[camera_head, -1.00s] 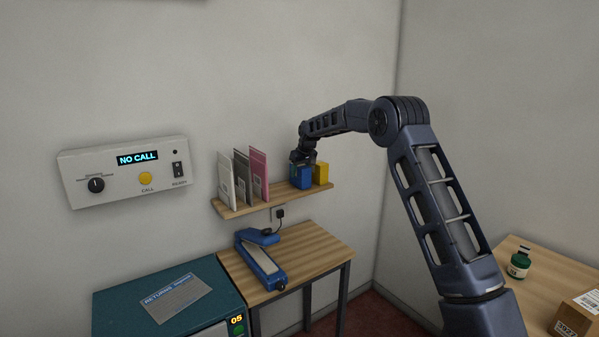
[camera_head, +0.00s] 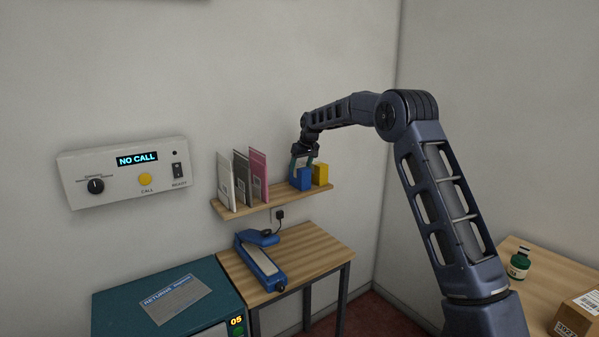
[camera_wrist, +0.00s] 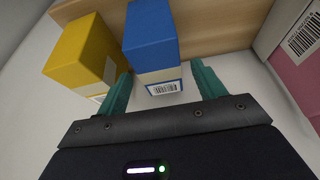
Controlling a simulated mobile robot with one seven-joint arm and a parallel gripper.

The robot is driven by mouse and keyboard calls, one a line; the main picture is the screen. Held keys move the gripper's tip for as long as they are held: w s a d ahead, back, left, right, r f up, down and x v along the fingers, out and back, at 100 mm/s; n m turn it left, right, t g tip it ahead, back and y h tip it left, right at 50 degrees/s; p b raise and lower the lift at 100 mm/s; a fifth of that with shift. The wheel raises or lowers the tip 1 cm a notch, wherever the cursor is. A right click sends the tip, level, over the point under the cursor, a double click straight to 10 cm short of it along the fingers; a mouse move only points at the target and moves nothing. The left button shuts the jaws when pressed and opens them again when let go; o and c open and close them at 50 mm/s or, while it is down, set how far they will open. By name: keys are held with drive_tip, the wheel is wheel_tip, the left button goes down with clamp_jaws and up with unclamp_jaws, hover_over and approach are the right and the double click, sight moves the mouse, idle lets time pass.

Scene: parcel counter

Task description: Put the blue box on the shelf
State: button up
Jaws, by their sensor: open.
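The blue box (camera_head: 303,180) stands upright on the wooden wall shelf (camera_head: 270,203), just left of a yellow box (camera_head: 320,174). My gripper (camera_head: 303,160) is at the blue box from above, with its fingers open. In the wrist view, the blue box (camera_wrist: 152,45) with its white barcode label lies ahead of and between the two teal fingertips of my gripper (camera_wrist: 158,78). A gap shows on the right side. The left fingertip is close to both the blue box and the yellow box (camera_wrist: 85,52). The blue box appears to rest on the shelf.
Several upright envelopes (camera_head: 242,178) stand on the shelf's left part, with some bare shelf before the blue box. Below is a small table (camera_head: 310,255) with a blue tool (camera_head: 260,262). A white call panel (camera_head: 125,172) is on the wall at left.

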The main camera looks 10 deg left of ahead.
drive_tip(key=v, duration=0.8)
drive_tip(key=shift+d+r, duration=0.1)
drive_tip(key=shift+d, duration=0.2)
drive_tip(key=s+d+r+m+h, duration=0.1)
drive_tip(key=s+d+r+m, duration=0.15)
drive_tip(key=s+d, duration=0.7)
drive_tip(key=s+d+r+m+t, duration=0.1)
drive_tip(key=s+d+r, duration=0.4)
drive_tip(key=d, duration=0.7)
drive_tip(key=s+d+r+m+h, duration=0.1)
drive_tip(key=s+d+r, duration=0.1)
drive_tip(key=s+d, duration=0.7)
drive_tip(key=s+d+f+m, duration=0.1)
drive_tip(key=s+d+f, duration=0.3)
drive_tip(key=s, duration=0.5)
drive_tip(key=s+d+f+m, duration=0.2)
drive_tip(key=s+d+f, duration=0.2)
drive_tip(key=s+d, duration=0.3)
drive_tip(key=s+d+f+m+h, duration=0.1)
drive_tip(key=s+d+f, duration=0.3)
drive_tip(key=s, duration=0.8)
drive_tip(key=shift+d, duration=0.85)
